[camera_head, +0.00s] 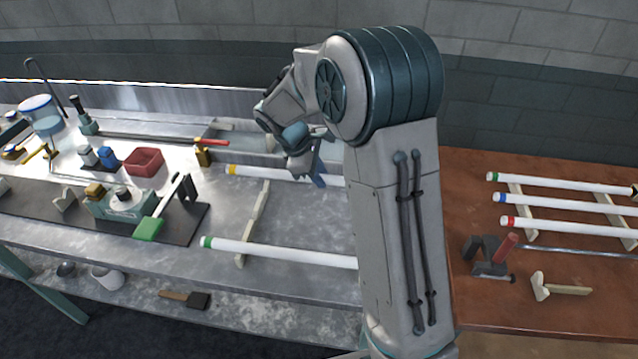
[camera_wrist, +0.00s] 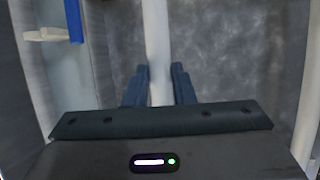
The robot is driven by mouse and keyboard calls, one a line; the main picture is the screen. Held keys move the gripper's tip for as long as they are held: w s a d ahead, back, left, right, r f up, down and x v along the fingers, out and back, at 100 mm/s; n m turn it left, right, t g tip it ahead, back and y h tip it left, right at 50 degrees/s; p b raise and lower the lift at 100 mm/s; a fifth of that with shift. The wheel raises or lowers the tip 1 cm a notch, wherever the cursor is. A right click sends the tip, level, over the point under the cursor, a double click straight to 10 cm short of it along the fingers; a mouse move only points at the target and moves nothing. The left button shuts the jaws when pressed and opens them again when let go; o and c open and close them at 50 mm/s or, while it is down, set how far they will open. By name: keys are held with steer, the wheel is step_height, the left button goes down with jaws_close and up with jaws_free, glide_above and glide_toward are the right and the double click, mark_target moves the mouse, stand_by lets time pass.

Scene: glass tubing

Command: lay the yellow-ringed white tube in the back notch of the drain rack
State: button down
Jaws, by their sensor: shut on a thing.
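The yellow-ringed white tube (camera_head: 268,174) lies roughly level, its yellow ring near its left end. My gripper (camera_head: 312,174) is shut on it along its length, right of the rack rail. In the wrist view the white tube (camera_wrist: 155,35) runs between the two fingers of my gripper (camera_wrist: 160,80). The drain rack (camera_head: 253,222) shows as a pale notched rail. The tube is at the rail's back end; I cannot tell whether it rests in the back notch or hangs above it. The tube's right part and the rack's other side are hidden behind my arm.
A green-ringed white tube (camera_head: 280,252) lies across the rack's front. A red bin (camera_head: 144,161) and a dark mat with tools (camera_head: 178,232) are to the left. The brown table (camera_head: 500,285) at right holds several ringed tubes.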

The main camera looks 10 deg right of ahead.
step_height(320, 180, down, 4)
steer(key=shift+r+p, duration=0.1)
steer(key=shift+p, duration=0.2)
steer(key=shift+f+b, duration=0.5)
steer(key=shift+f, duration=0.15)
steer(key=c, duration=1.2)
jaws_free()
steer(key=shift+c, duration=0.2)
steer(key=shift+r, duration=0.1)
